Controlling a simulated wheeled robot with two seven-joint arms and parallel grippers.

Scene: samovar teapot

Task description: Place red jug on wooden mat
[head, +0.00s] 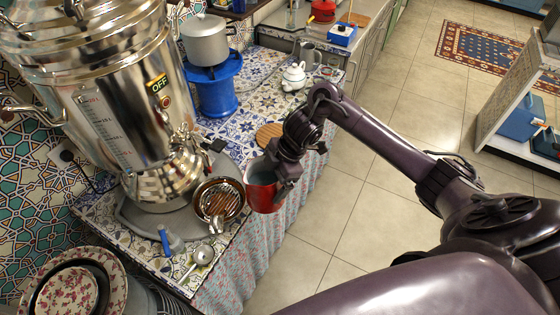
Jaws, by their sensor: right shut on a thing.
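The red jug (263,196) is in my right gripper (282,176), which is shut on it near its rim. The jug hangs at the counter's front edge, to the right of the strainer, and looks upright. Part of it is hidden by the gripper. The round wooden mat (268,134) lies on the tiled counter behind the jug and gripper, partly covered by the arm. My left gripper is not in view.
A large steel samovar (140,110) stands at the left. A strainer with a wooden rim (218,203) lies just left of the jug. Floor is open at the right.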

